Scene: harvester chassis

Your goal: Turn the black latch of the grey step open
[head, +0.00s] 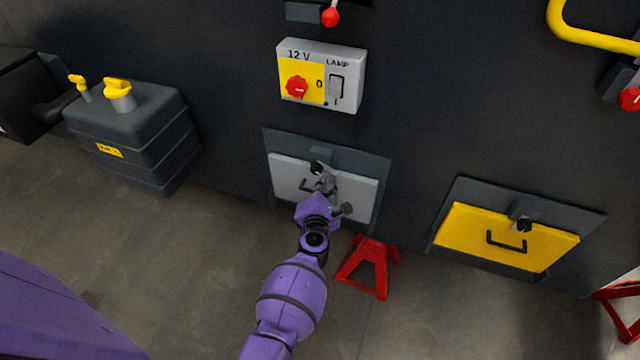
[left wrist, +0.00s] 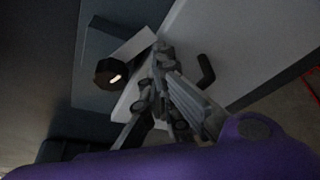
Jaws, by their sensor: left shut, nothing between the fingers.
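The grey step (head: 358,190) is a light grey panel folded against the dark wall, in the middle of the head view. Its black latch (head: 317,167) sits at the panel's top edge; in the left wrist view the latch (left wrist: 110,72) is a dark round knob with a small light mark. My left gripper (head: 322,180) is shut and empty, in front of the panel just below the latch. In the left wrist view its fingers (left wrist: 158,60) are beside the latch; I cannot tell whether they touch it. My right gripper is not in view.
A yellow step (head: 465,240) with its own black latch is at the right. A switch box (head: 350,75) is above the grey step. A red stand (head: 370,265) is on the floor below it. A dark tank (head: 140,130) stands at the left.

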